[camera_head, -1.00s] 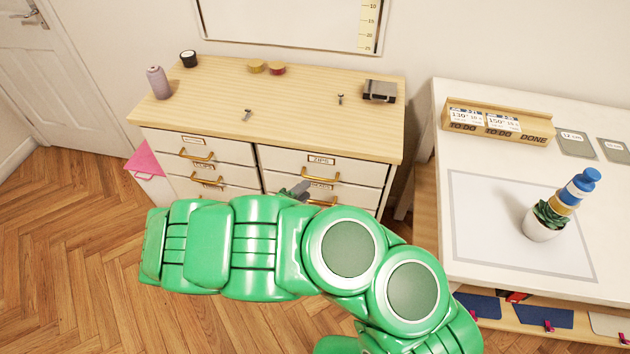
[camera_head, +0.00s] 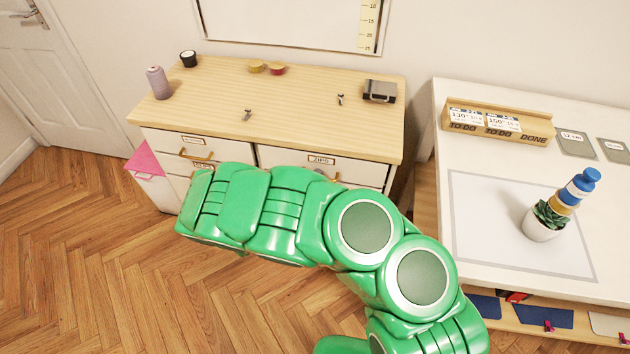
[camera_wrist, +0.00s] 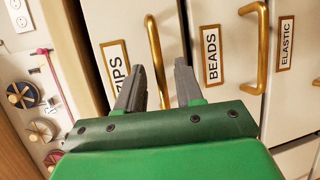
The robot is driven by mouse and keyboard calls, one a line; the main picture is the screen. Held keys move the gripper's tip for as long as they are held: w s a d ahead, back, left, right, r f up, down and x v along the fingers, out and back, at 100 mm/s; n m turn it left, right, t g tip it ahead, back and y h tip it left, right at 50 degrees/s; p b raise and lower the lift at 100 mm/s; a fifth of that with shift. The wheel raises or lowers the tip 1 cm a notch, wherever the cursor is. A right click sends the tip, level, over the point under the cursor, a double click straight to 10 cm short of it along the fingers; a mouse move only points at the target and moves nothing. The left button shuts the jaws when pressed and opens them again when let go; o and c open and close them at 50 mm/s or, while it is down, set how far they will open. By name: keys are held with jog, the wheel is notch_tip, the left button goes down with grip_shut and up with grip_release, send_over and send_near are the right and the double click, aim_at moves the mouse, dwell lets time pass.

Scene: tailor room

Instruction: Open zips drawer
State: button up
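The zips drawer (camera_head: 290,158) is the top right drawer of the dresser. It is white, with a label and a brass handle, and looks shut. My green arm covers its lower part in the head view. In the wrist view the picture is turned, and the zips label (camera_wrist: 117,68) stands left of the zips handle (camera_wrist: 154,45). My gripper (camera_wrist: 160,68) is open, its two dark fingers apart. The handle shows between the fingertips, with no visible grip on it. My gripper is hidden behind my arm in the head view.
The beads drawer (camera_wrist: 226,88) and its handle (camera_wrist: 263,50) are close to the right finger in the wrist view; the elastic drawer is beyond. The dresser top (camera_head: 290,95) holds small items. A white table (camera_head: 445,110) stands at right. Floor (camera_head: 100,260) at left is clear.

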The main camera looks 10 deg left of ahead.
grip_shut()
dwell(1.5)
